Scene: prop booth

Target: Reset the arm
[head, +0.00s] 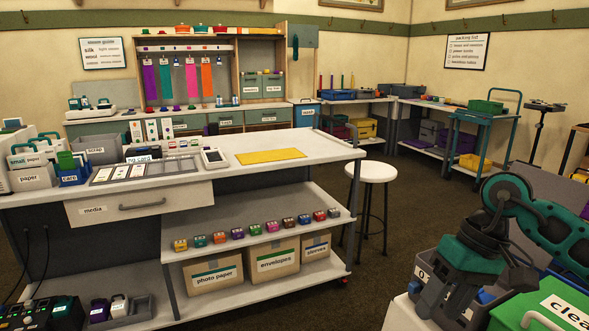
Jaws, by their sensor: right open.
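My right arm (550,228) comes in from the right edge, bends at a dark joint and hangs down. Its gripper (447,303) points down at the lower right, with its jaws apart and nothing visible between them. It is in front of a grey bin (423,272) with partly hidden lettering and left of a green box (530,308) whose label is cut off. Whether it touches either cannot be told. My left gripper is out of the picture.
A white workbench (330,150) with a yellow mat (270,156) fills the middle left. A white stool (370,172) stands at its right end. Open brown floor (425,195) lies between the bench and the back tables. A teal cart (483,121) stands behind my right arm.

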